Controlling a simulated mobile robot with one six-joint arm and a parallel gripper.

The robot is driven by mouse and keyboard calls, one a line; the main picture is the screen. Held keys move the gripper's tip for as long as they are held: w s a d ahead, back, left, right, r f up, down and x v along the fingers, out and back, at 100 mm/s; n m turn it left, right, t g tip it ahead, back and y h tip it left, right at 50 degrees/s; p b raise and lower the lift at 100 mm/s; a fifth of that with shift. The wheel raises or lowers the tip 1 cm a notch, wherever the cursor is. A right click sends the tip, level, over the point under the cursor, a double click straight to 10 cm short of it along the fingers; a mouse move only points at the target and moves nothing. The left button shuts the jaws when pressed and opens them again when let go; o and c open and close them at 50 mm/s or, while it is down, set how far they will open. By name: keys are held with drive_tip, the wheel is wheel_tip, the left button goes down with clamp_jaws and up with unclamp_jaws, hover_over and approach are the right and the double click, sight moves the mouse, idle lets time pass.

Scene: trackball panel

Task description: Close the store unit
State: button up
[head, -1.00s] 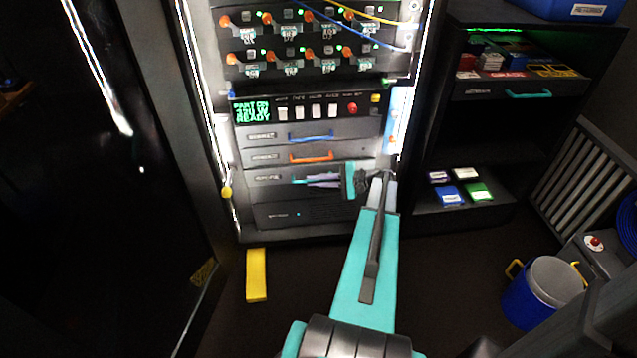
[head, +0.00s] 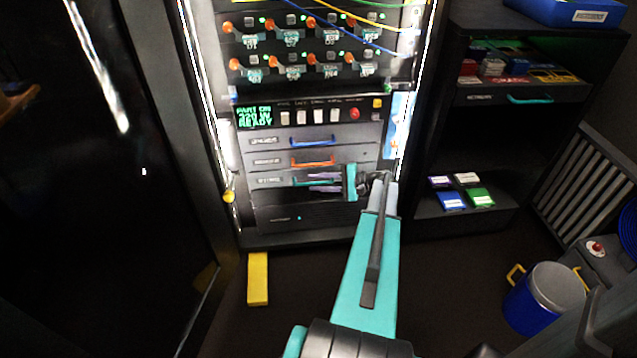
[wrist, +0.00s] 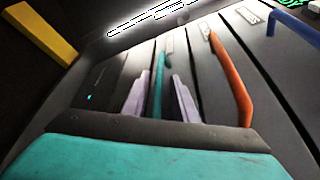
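A rack with stacked drawers stands in the middle of the head view. The labels are too small to read, so I cannot tell which one says store. The third drawer has a teal handle (head: 299,182), which also shows in the wrist view (wrist: 157,88). My gripper (head: 312,183) is at this drawer. In the wrist view its two pale fingers (wrist: 160,88) are apart, one on each side of the teal handle, with gaps visible. I cannot tell whether this drawer stands slightly out. Part of its front is hidden behind my gripper.
Drawers with an orange handle (head: 313,162) and a blue handle (head: 313,141) are above. A yellow block (head: 257,279) lies on the floor before the rack. A dark shelf (head: 515,95) and a blue bucket (head: 540,300) stand at the right. An open dark door is at left.

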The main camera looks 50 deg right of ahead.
drive_tip(key=p+v, duration=0.1)
drive_tip(key=v, duration=1.2)
drive_tip(key=shift+s+d+p, duration=0.2)
drive_tip(key=shift+s+p, duration=0.1)
drive_tip(key=shift+p, duration=0.05)
drive_tip(key=w+a+f+n+g+y+p, duration=0.1)
drive_tip(key=w+a+f+n+g+p, duration=0.2)
drive_tip(key=a, duration=1)
drive_tip(key=w+a+f+n+g+y+p, duration=0.15)
drive_tip(key=w+a+f+g, duration=0.25)
drive_tip(key=a, duration=0.9)
drive_tip(key=s+a+f+n+g+h+p, duration=0.1)
drive_tip(key=s+a+f+n+g+p, duration=0.15)
drive_tip(key=a, duration=0.55)
drive_tip(key=s+a+f+n+g+h+p, duration=0.1)
drive_tip(key=s+a+g+p, duration=0.2)
drive_tip(key=a, duration=0.6)
drive_tip(key=s+a+r+n+g+h+p, duration=0.2)
drive_tip(key=s+a+n+g+h+p, duration=0.4)
drive_tip(key=s+a+n, duration=0.4)
drive_tip(key=shift+s+a+h+p, duration=0.6)
drive_tip(key=shift+s+a+h, duration=0.75)
drive_tip(key=shift+s, duration=1.9)
